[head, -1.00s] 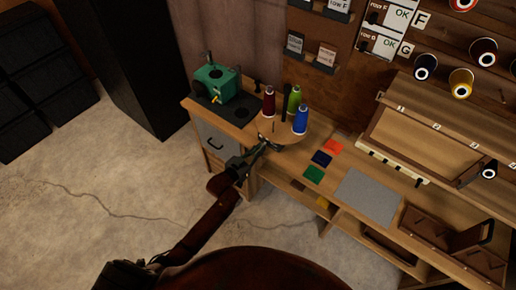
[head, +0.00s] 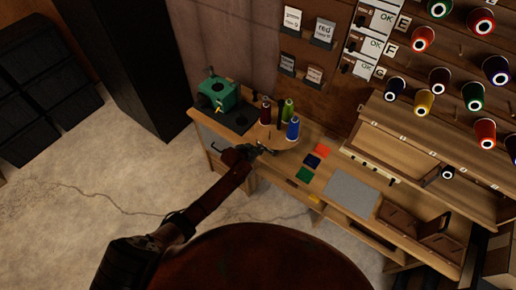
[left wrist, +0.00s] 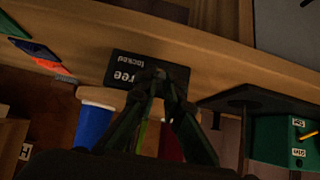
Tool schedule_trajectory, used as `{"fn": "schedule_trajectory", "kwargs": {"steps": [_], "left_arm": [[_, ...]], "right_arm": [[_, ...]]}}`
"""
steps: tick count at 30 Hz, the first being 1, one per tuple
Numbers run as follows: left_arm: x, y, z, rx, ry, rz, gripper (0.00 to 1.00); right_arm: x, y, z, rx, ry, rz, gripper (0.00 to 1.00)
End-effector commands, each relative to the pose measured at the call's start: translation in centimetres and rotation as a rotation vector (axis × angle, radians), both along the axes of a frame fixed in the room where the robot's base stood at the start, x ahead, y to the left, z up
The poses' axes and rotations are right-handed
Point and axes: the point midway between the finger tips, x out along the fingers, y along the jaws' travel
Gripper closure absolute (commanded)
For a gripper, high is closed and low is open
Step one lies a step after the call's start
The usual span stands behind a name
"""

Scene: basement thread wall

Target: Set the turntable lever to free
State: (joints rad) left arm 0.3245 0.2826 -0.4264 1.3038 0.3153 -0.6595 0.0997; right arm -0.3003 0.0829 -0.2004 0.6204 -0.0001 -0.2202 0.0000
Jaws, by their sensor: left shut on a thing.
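The wooden turntable (head: 283,143) sits on the bench and carries dark red, green and blue thread spools. My left gripper (head: 268,150) is at its front edge, with the arm coming in from the lower left. In the left wrist view, the fingers of my left gripper (left wrist: 158,80) converge in front of a black plate (left wrist: 124,68) reading "free" and "locked", seen upside down. They are shut on the turntable lever, which is mostly hidden between the fingertips, so its setting cannot be read. My right gripper is out of view.
A green machine (head: 217,95) stands left of the turntable. Coloured swatches (head: 312,160) and a grey mat (head: 352,195) lie to the right. A wall of thread spools (head: 438,78) rises behind. The floor (head: 75,190) at left is clear.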

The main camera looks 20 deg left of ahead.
Motion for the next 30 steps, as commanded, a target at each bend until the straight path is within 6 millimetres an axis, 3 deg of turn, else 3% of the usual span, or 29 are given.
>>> {"fn": "schedule_trajectory", "kwargs": {"steps": [1, 9, 26, 27, 30], "left_arm": [[0.2, -0.1, 0.6, 0.008, 0.02, -0.001, 1.0], [0.4, -0.2, 0.7, 0.039, 0.107, 0.0, 1.0], [0.4, -0.2, 0.5, 0.047, 0.133, -0.001, 1.0], [0.4, -0.2, 0.5, 0.047, 0.133, -0.001, 0.89], [0.4, -0.2, 0.5, 0.047, 0.133, -0.001, 0.82]], "right_arm": [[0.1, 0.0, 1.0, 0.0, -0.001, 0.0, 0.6], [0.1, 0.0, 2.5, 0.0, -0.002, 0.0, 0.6], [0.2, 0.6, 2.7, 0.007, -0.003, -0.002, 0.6], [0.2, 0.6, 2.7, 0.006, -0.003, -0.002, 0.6], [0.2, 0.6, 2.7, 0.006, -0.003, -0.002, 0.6]]}}
